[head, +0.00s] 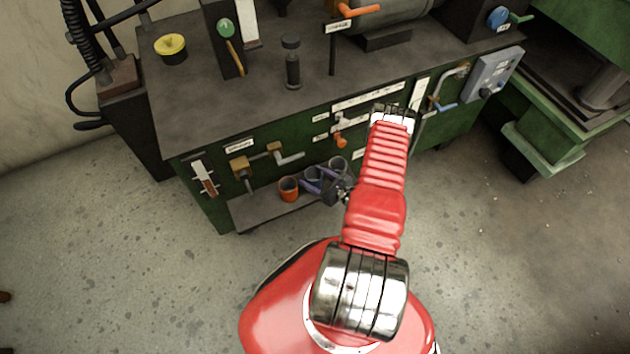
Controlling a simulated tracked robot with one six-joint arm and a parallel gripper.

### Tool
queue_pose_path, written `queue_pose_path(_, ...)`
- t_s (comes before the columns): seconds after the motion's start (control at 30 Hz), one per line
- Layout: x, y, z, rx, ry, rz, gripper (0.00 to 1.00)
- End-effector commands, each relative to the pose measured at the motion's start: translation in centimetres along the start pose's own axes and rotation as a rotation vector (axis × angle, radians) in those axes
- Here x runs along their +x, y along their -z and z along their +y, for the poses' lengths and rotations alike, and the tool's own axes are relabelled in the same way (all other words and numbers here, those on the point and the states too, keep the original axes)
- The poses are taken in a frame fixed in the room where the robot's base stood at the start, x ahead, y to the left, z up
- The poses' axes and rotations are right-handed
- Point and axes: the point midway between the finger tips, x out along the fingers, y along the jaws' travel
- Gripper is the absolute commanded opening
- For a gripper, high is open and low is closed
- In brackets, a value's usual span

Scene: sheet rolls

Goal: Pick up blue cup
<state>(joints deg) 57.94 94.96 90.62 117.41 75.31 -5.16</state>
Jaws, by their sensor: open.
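A blue cup (313,174) stands on the low shelf at the front of the green machine, in the middle of a row of cups. An orange cup (289,189) is to its left and a greyish-purple cup (338,164) to its right. My gripper (310,179) is open, with its purple fingers pointing left at the blue cup. The fingers partly hide the cup. I cannot tell whether they touch it or fully straddle it.
The shelf (250,211) is bare left of the orange cup. Levers and valves, including a brass valve (240,167) and an orange handle (340,141), stick out of the green panel above. The concrete floor (150,265) is open at the left.

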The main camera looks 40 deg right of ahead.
Motion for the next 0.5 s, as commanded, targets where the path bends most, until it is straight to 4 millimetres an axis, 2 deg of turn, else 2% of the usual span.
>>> queue_pose_path(0.4,-0.03,-0.01,0.02,0.0,0.0,0.0,0.61)
queue_pose_path(0.5,-0.03,-0.01,0.02,0.0,0.0,0.0,0.55)
